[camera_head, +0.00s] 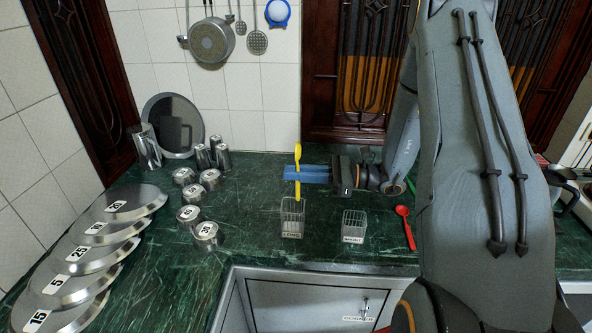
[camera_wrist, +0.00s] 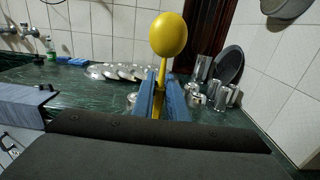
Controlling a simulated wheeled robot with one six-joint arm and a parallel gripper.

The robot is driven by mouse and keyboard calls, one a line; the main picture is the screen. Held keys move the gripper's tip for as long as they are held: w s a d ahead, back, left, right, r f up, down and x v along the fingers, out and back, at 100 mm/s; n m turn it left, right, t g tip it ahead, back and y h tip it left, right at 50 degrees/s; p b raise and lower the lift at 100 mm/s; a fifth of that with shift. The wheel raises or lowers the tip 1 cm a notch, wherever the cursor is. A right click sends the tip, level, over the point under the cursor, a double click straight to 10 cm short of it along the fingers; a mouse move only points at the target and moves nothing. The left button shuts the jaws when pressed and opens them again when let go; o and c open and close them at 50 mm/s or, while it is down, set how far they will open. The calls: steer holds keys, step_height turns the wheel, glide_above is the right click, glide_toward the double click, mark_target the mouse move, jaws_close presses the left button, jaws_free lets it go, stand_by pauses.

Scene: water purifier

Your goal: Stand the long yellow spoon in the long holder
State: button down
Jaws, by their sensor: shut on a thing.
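The long yellow spoon (camera_head: 298,154) is upright in my gripper (camera_head: 290,173), bowl at the top. The blue fingers are shut on its handle. Its lower end hangs over the wire holder labelled LONG (camera_head: 292,219); I cannot tell whether the tip is inside the rim. In the wrist view the yellow bowl (camera_wrist: 168,36) rises above the blue fingers (camera_wrist: 160,95), and the holder is hidden there. A second wire holder (camera_head: 353,226), with a label too small to read surely, stands to the right and looks empty.
A red spoon (camera_head: 405,226) lies right of the second holder. Numbered metal lids (camera_head: 85,256) and several small numbered canisters (camera_head: 205,233) stand on the left. Metal cups (camera_head: 221,156) and a round dark tray (camera_head: 173,125) are at the back. The green counter (camera_head: 255,185) is clear around the holders.

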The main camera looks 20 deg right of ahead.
mark_target(297, 200)
steer(key=shift+f+b, duration=2.2)
steer(key=shift+f, duration=1.65)
steer(key=c, duration=1.7)
jaws_free()
steer(key=shift+o, duration=0.2)
steer(key=shift+d, duration=0.15)
steer(key=v, duration=0.8)
steer(key=shift+d, duration=0.35)
steer(key=shift+s, duration=0.25)
